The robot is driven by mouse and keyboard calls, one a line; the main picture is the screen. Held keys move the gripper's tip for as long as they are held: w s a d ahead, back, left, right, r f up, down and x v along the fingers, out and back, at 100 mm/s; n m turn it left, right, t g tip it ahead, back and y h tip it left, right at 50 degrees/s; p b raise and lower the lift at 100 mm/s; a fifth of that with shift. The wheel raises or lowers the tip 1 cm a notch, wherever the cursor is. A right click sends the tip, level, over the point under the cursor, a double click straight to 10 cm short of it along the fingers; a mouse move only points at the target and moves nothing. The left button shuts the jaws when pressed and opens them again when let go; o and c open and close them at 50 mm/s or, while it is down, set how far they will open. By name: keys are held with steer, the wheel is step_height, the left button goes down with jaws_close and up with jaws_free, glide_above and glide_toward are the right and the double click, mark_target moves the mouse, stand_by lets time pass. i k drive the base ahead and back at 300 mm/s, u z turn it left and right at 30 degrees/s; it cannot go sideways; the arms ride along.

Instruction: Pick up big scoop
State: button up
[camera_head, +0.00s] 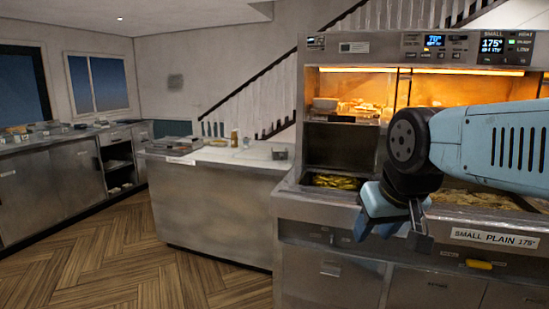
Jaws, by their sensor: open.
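I cannot make out a big scoop anywhere in this view. My gripper (396,232) hangs at the end of my light blue arm, in front of the frying range (345,208). Its jaws are apart, and I see nothing held between them. It is in front of the range's left fryer bay, below and right of a basin (335,181) of golden food. My arm and gripper hide part of the range's middle.
A lit warming shelf (352,105) with fried food is above. A second fryer bay (485,200) lies right, under my arm. A steel counter (215,200) with small items stands left of the range. Wooden floor (130,265) is clear at front left.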

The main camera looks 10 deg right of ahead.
mark_target(276, 156)
steer(key=z, duration=0.05)
steer(key=k, duration=0.65)
steer(key=u, duration=0.45)
steer(key=i, duration=1)
steer(key=u, duration=0.7)
steer(key=i, duration=1.3)
steer(key=u, duration=0.05)
